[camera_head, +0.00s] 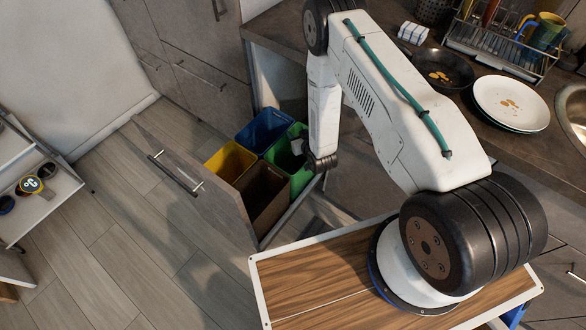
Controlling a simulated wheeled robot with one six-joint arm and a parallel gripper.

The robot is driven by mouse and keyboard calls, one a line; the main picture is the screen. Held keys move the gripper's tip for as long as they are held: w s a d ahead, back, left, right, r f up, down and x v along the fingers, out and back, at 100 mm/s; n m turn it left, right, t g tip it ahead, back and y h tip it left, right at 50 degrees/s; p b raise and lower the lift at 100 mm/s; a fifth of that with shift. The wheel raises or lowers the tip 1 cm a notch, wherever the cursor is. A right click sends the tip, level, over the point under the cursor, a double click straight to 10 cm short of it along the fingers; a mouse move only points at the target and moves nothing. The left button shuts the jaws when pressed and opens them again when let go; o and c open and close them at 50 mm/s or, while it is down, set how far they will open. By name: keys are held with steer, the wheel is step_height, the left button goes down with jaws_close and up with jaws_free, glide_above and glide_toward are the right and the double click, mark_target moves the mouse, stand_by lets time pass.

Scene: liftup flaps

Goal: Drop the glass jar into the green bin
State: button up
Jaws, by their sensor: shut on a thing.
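The green bin (300,181) stands at the right of a pull-out unit of bins below the counter. My arm reaches down to it, and its dark wrist end (322,162) is at the bin's right rim. My gripper (299,147) is small and partly hidden there, over the bin's opening. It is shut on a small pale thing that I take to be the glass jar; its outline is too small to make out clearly.
Next to the green bin are a blue bin (265,129), a yellow bin (229,161) and a brown bin (263,196). The open drawer front (198,183) stands left of them. A pan (441,70) and plates (511,103) are on the counter.

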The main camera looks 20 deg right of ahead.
steer(key=shift+f, duration=0.1)
steer(key=o, duration=1.3)
steer(key=shift+o, duration=0.2)
steer(key=v, duration=0.7)
steer(key=shift+s, duration=0.4)
